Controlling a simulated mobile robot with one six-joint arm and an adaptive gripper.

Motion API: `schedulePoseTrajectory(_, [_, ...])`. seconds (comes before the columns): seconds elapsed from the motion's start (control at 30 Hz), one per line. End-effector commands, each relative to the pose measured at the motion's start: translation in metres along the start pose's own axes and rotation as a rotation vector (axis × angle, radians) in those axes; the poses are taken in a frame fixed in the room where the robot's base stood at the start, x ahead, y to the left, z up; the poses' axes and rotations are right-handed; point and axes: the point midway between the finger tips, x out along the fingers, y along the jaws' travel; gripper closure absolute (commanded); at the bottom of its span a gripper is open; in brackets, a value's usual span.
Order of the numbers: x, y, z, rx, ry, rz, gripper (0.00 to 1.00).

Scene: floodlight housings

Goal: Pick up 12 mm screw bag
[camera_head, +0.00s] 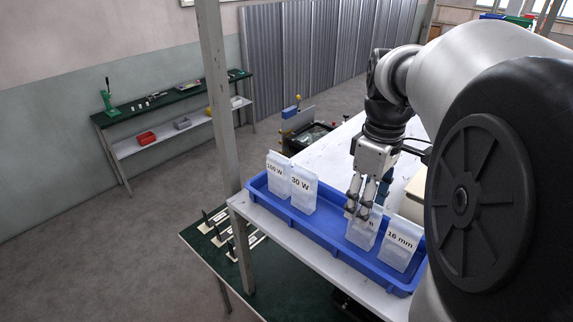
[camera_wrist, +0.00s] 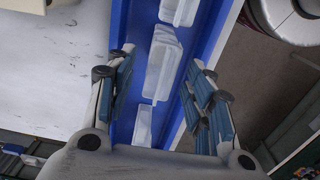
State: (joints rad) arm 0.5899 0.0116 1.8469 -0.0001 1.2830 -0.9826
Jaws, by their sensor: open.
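A white bag (camera_head: 361,236) stands in the blue tray, its label mostly hidden by my gripper; only a final "m" shows, so I cannot read it as 12 mm. My gripper (camera_head: 360,206) is open, pointing down at the top of this bag. In the wrist view the two fingers of my gripper (camera_wrist: 163,58) are apart, with a pale bag (camera_wrist: 162,66) between their tips. The fingers do not visibly press on it. A bag marked 16 mm (camera_head: 398,254) stands just to the right in the head view.
The blue tray (camera_head: 318,239) sits along the white table's edge. Bags marked 100 W (camera_head: 276,176) and 30 W (camera_head: 303,193) stand at its left end. A bare stretch of tray separates them from the bag under my gripper. A grey post (camera_head: 217,100) rises at the tray's left.

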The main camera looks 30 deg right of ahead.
Motion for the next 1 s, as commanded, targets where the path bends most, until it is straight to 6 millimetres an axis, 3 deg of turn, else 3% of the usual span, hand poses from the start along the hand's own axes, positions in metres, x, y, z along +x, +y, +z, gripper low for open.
schedulePoseTrajectory(0.43, [0.051,0.0,0.005,0.001,-0.001,-0.002,0.52])
schedulePoseTrajectory(0.73, [0.054,0.001,0.005,0.001,0.0,0.0,0.52])
schedulePoseTrajectory(1.0, [0.054,0.001,0.005,0.001,0.0,0.0,0.7])
